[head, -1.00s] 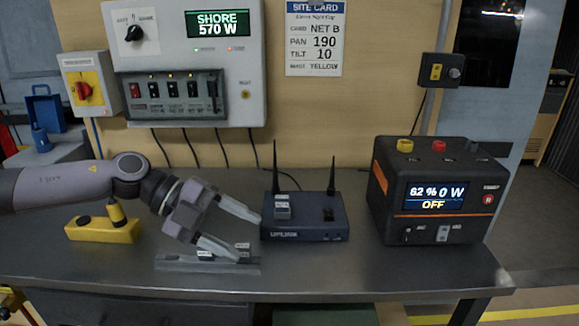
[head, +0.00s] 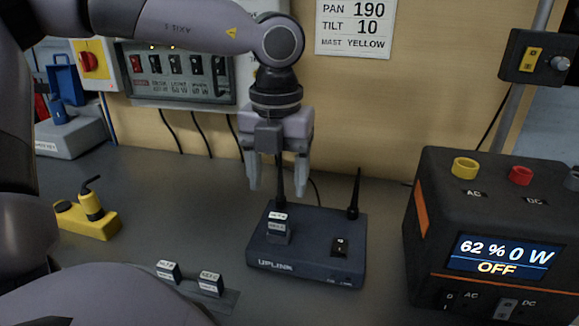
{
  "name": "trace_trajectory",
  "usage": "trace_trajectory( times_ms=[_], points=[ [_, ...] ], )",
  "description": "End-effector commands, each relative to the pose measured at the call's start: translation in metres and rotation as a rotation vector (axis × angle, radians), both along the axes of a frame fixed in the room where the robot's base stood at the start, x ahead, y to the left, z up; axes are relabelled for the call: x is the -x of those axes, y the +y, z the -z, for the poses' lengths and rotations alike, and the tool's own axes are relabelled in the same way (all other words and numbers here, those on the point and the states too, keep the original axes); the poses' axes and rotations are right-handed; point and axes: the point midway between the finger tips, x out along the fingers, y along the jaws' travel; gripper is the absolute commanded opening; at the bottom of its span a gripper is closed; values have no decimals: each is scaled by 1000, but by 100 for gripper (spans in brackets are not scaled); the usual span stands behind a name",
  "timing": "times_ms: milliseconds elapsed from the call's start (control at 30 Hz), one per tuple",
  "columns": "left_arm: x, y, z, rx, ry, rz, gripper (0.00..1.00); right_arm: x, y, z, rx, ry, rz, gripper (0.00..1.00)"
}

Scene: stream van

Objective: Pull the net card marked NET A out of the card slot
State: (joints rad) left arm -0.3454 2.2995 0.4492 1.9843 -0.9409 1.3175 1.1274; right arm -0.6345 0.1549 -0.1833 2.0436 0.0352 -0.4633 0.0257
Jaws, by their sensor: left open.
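The dark blue uplink box (head: 305,262) stands on the bench with two antennas. A small dark card (head: 278,230) with white labels stands upright in its top, at the left; I take it for the net card, but its lettering is too small to read. My left gripper (head: 278,196) points down just above and behind this card in the picture, open and empty, its two fingers apart to either side. It does not appear to touch the card. My right gripper is not in view.
A low grey rack (head: 228,299) at the front holds two similar labelled cards, a left one (head: 168,271) and a right one (head: 210,284). A black power station (head: 480,225) stands at right. A yellow block (head: 88,218) with an upright part is at left.

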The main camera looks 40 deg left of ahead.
Motion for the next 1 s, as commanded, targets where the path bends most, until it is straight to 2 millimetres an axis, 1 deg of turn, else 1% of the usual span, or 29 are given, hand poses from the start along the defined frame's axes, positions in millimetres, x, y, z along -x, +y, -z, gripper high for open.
trace_trajectory(
  times_ms=[33,200,400,567,800,833,867,900,1000],
  points=[
    [1,0,8,2,5,0,64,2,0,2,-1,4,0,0],
    [1,0,34,3,5,0,64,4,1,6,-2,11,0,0],
    [1,0,58,4,3,0,64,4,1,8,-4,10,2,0],
    [1,-1,65,5,2,-1,64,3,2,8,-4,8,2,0],
    [1,0,66,5,1,-1,64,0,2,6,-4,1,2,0],
    [1,0,66,5,1,-1,57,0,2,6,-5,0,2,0],
    [1,0,66,5,1,-1,48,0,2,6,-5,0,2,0],
    [1,0,66,5,1,-1,35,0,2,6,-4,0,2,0],
    [1,0,65,5,1,-1,4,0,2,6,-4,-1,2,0]
  ],
)
